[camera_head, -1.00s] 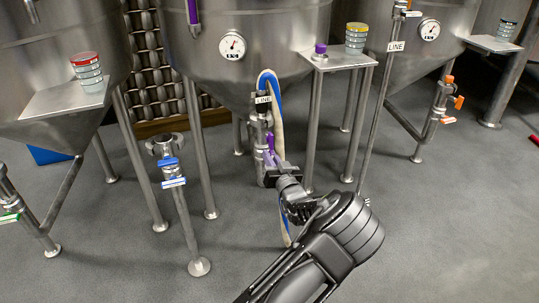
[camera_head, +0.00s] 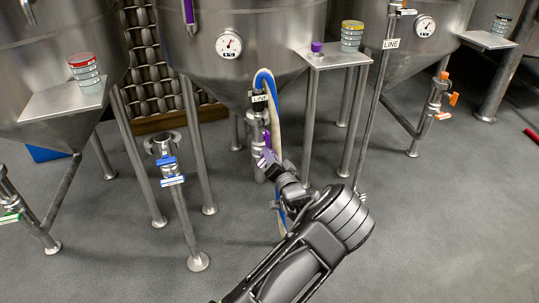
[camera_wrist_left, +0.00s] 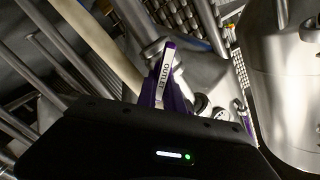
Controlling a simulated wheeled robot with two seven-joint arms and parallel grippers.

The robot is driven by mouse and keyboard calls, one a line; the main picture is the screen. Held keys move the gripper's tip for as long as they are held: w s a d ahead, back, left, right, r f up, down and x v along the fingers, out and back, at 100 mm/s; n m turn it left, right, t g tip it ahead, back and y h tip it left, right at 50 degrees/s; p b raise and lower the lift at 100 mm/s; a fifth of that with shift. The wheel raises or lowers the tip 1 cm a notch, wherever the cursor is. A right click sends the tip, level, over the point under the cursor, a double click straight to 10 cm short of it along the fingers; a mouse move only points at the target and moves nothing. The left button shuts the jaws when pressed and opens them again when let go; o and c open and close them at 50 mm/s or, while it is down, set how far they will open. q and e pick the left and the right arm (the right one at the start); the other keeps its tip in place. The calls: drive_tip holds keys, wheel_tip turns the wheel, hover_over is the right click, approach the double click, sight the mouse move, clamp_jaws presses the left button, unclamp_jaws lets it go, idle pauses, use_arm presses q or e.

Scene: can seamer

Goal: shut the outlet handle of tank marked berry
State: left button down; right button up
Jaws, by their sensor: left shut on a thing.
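A steel outlet valve (camera_head: 259,130) hangs below the middle tank (camera_head: 245,55), with purple handles on it. My left gripper (camera_head: 268,162) is at the lower purple handle, shut on it. No berry mark is readable on any tank. My right gripper is not in view.
A cream and blue hose (camera_head: 276,110) runs down beside the valve. A stand with blue handles (camera_head: 172,181) is to the left. Open grey floor lies in front.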

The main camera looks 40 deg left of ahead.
use_arm(q)
drive_tip(key=c, duration=1.5)
unclamp_jaws()
drive_tip(key=p+v, duration=0.1)
drive_tip(key=v, duration=0.6)
drive_tip(key=shift+s+d+p, duration=0.25)
drive_tip(key=shift+d+p, duration=0.05)
drive_tip(key=shift+d, duration=0.05)
